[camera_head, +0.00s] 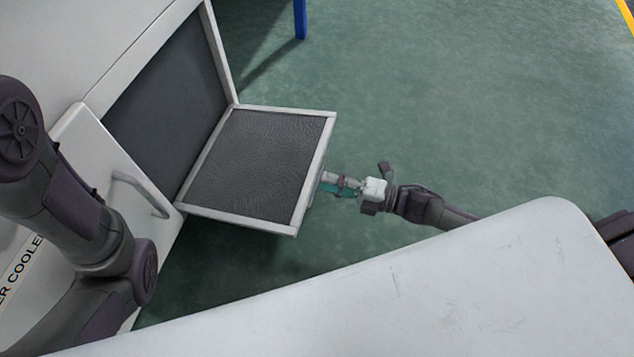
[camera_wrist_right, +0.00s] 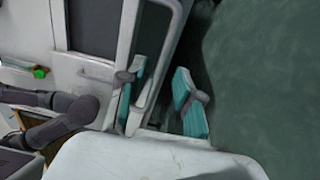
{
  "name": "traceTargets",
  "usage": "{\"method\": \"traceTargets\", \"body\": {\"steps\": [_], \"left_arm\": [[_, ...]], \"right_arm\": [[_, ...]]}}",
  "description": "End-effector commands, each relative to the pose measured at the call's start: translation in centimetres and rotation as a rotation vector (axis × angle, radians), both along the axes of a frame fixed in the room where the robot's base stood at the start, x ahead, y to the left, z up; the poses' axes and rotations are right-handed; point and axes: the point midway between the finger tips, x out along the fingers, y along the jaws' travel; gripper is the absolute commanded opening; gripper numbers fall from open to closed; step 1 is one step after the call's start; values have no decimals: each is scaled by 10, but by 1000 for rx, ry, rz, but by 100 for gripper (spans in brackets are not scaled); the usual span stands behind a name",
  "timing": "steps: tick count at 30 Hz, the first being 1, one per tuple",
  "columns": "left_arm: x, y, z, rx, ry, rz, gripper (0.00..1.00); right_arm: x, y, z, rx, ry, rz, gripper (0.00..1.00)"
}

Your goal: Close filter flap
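The filter flap (camera_head: 255,165) is a dark mesh panel in a pale frame. It stands swung out from the cabinet, leaving the dark filter opening (camera_head: 170,105) uncovered. My right gripper (camera_head: 328,183) is at the flap's outer edge, by its handle area. In the right wrist view, its teal fingers (camera_wrist_right: 162,95) are apart. The flap's pale edge (camera_wrist_right: 163,60) runs between them, and a gap shows beside the right finger. Contact with the edge is unclear. My left arm is at the left of the head view; its gripper is out of sight.
A cabinet door with a bar handle (camera_head: 142,193) stands below the opening. A blue post (camera_head: 299,18) is at the top. Green floor (camera_head: 480,110) is clear to the right of the flap.

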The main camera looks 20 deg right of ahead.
Motion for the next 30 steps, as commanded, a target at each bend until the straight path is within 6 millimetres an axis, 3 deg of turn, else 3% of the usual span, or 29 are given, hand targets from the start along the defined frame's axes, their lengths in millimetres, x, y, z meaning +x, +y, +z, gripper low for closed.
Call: {"method": "traceTargets", "body": {"steps": [7, 17, 18, 24, 30], "left_arm": [[0, 0, -15, 0, 0, 0, 35], [0, 0, -15, 1, 0, 0, 35], [0, 0, -15, 1, 0, 0, 35], [0, 0, -15, 1, 0, 0, 35], [0, 0, -15, 1, 1, 1, 35]], "right_arm": [[16, 25, -1, 0, -1, 1, 34], [19, 28, 1, 0, 0, 0, 34], [19, 28, 1, 0, 0, 0, 33], [19, 28, 1, -1, 1, -1, 0], [19, 28, 0, -1, 1, -1, 0]]}}
